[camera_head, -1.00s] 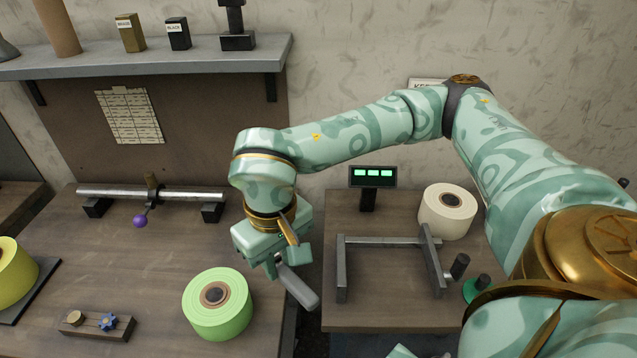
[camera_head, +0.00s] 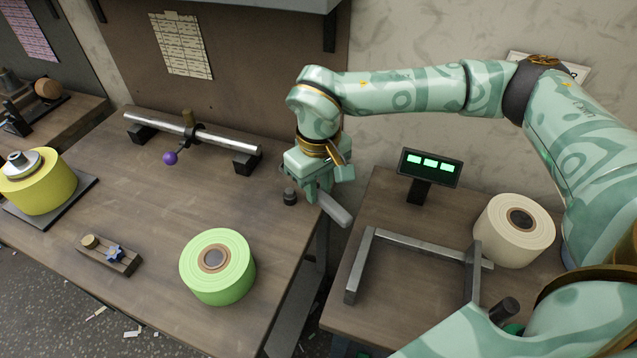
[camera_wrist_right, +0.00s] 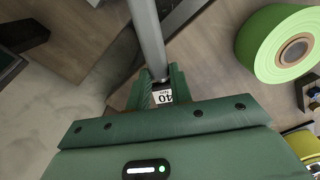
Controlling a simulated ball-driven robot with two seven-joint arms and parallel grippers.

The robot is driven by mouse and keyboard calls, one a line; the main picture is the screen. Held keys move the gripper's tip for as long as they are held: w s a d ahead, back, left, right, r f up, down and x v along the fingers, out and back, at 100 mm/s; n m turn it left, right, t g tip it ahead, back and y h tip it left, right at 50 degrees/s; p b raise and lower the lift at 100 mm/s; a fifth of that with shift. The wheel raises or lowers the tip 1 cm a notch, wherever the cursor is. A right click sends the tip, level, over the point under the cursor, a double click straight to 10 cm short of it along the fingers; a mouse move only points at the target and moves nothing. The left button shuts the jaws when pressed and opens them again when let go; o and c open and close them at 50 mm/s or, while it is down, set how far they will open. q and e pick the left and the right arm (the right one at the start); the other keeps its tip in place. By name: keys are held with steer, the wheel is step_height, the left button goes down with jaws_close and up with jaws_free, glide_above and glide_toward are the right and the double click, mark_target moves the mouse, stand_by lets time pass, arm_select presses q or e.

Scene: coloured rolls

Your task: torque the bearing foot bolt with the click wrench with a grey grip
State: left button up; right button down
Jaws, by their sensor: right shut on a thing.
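My right gripper (camera_head: 318,190) is shut on a grey bar-shaped tool, the click wrench (camera_head: 335,209), near the right edge of the left bench. In the right wrist view, the wrench's grey shaft (camera_wrist_right: 148,35) runs up and away from between my fingers (camera_wrist_right: 160,84), with a white label reading 40 at the jaws. A metal shaft lies across two dark bearing feet; the right foot (camera_head: 247,163) is left of my gripper and apart from it. I cannot make out the foot bolt. My left gripper is out of view.
A green roll (camera_head: 232,277) stands at the front of the left bench. A grey frame (camera_head: 362,265), a cream roll (camera_head: 497,235) and a lit display (camera_head: 430,167) occupy the right bench. A gap separates the benches.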

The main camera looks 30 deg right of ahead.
step_height(320, 180, down, 6)
steer(key=b, duration=0.2)
steer(key=shift+a+r+b, duration=0.1)
steer(key=shift+r+b, duration=0.05)
steer(key=shift+b, duration=0.2)
steer(key=shift+f, duration=0.3)
stand_by(0.4)
steer(key=shift+f, duration=0.3)
steer(key=shift+f, duration=0.45)
stand_by(1.6)
steer(key=c, duration=1.2)
jaws_free()
steer(key=shift+s, duration=0.1)
steer(key=shift+o, duration=0.2)
step_height(320, 180, up, 16)
steer(key=p, duration=0.3)
steer(key=shift+r+p, duration=0.15)
steer(key=shift+p, duration=0.15)
